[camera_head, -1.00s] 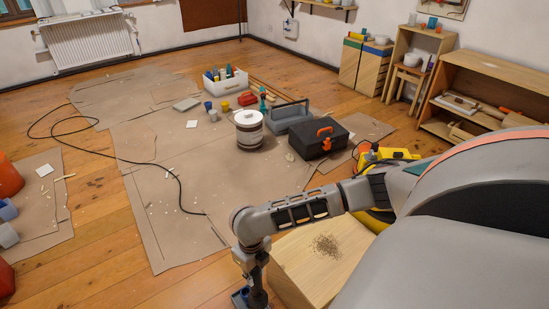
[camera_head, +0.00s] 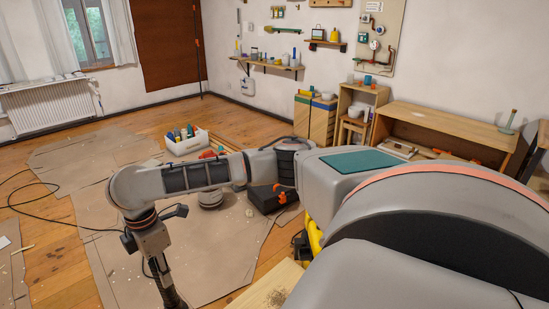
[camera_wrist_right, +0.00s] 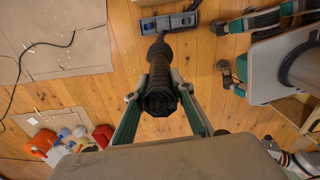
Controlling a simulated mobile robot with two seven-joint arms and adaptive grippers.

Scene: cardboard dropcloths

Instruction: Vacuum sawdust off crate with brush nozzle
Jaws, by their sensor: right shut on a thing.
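My right gripper (camera_head: 163,268) hangs low in the head view, left of the crate. In the right wrist view its fingers (camera_wrist_right: 160,92) are shut on a dark ribbed vacuum wand (camera_wrist_right: 160,58). A blue-grey nozzle head (camera_wrist_right: 170,22) shows beyond the wand's far end, over the floor; whether they join is unclear. The pale wooden crate (camera_head: 246,297) is at the bottom edge of the head view, mostly cut off or behind my right arm. Some sawdust (camera_head: 275,296) lies on its top. The left gripper is not visible.
The yellow vacuum (camera_head: 314,237) is partly behind my arm. Orange and red containers (camera_wrist_right: 42,143) show in the wrist view. Bare floor lies around the nozzle head.

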